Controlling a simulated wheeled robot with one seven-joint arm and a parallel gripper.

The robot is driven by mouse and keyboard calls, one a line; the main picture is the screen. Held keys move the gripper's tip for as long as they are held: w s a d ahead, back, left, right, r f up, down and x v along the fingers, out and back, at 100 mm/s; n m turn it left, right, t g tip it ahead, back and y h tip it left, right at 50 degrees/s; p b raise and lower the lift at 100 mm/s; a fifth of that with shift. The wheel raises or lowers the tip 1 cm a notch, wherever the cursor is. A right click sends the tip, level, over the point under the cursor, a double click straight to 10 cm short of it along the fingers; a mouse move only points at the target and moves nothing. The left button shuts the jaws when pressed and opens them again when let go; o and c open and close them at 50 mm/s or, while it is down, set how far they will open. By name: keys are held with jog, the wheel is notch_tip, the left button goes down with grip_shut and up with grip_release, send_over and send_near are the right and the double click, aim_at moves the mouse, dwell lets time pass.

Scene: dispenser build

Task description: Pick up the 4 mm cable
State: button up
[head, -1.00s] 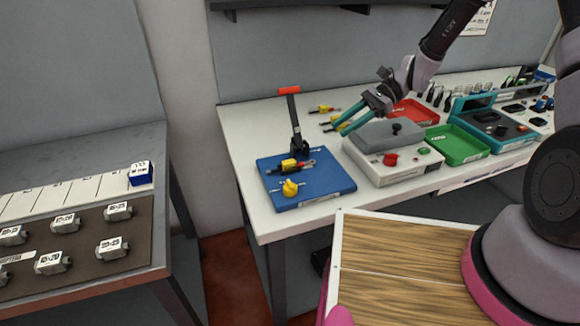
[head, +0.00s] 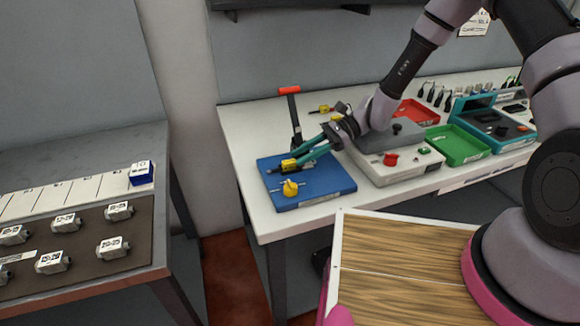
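A short dark cable with a yellow sleeve (head: 288,165) lies across the blue fixture plate (head: 322,196), in front of a lever press with a red handle (head: 289,90). Its size marking is too small to read. My gripper (head: 296,160) has two teal fingers, which look apart, with their tips right at the yellow sleeve. The fingers cover the cable's right end. Whether they touch it I cannot tell.
A yellow knob (head: 290,188) sits on the plate's front. A grey box with a red button (head: 391,159), a red tray (head: 413,112) and a green tray (head: 458,146) stand to the right. The white table's left strip (head: 239,138) is clear.

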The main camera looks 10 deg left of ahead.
aim_at(292, 165)
jog(key=shift+x, duration=1.35)
grip_shut()
